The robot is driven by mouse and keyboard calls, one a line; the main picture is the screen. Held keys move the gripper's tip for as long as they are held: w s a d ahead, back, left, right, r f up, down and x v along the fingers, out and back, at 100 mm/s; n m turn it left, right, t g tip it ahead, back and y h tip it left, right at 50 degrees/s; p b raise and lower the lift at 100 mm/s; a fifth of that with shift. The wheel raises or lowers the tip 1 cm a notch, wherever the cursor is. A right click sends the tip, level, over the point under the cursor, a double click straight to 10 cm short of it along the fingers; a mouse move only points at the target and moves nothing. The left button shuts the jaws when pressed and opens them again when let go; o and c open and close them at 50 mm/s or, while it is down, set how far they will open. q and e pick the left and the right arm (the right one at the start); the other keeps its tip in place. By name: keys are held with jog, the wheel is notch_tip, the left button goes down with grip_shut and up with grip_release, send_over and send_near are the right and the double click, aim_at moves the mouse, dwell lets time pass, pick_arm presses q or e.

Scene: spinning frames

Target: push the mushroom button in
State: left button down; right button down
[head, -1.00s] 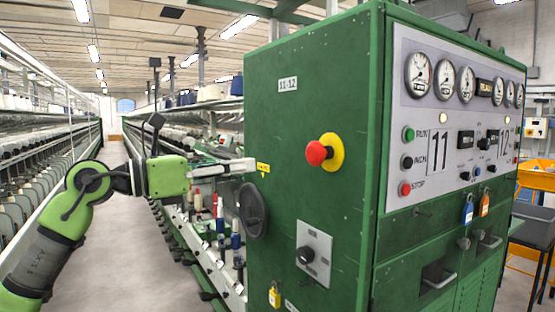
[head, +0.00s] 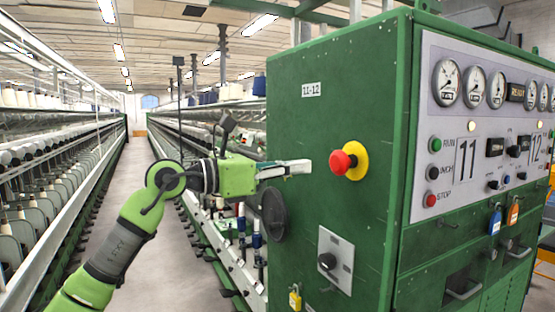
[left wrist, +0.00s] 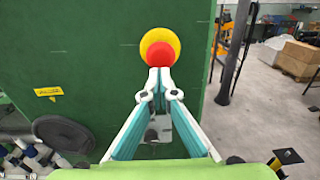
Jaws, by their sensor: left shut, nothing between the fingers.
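The red mushroom button (head: 342,162) stands out from a yellow round plate (head: 357,161) on the green side wall of the cabinet. In the left wrist view the red button (left wrist: 160,54) shows straight ahead, just past the fingertips, with the yellow plate (left wrist: 148,40) behind it. My left gripper (head: 308,166) is shut and empty. In the head view its tips point right toward the button, with a gap between them. My left gripper's shut tips also show in the left wrist view (left wrist: 159,72), overlapping the button's lower edge. My right gripper is not in view.
The green cabinet (head: 310,120) carries a black handwheel (head: 273,214), a grey plate with a black knob (head: 335,262) and a yellow padlock (head: 295,298). Its front panel has gauges and RUN, INCH and STOP buttons. An open aisle (head: 125,200) runs between the spinning frames.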

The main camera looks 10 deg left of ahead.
aim_at(334, 162)
pick_arm(q)
jog(key=p+x, duration=0.2)
jog(key=x, duration=0.2)
jog(key=shift+w+d+r, duration=0.2)
jog(key=shift+d, duration=0.1)
jog(key=shift+w+d+f, duration=0.2)
jog(key=shift+w+d, duration=0.25)
jog(key=shift+d, duration=0.15)
jog(key=shift+p+x, duration=0.5)
jog(key=shift+x, duration=0.35)
jog(key=shift+s+a+r, duration=0.15)
jog(key=shift+r, duration=0.1)
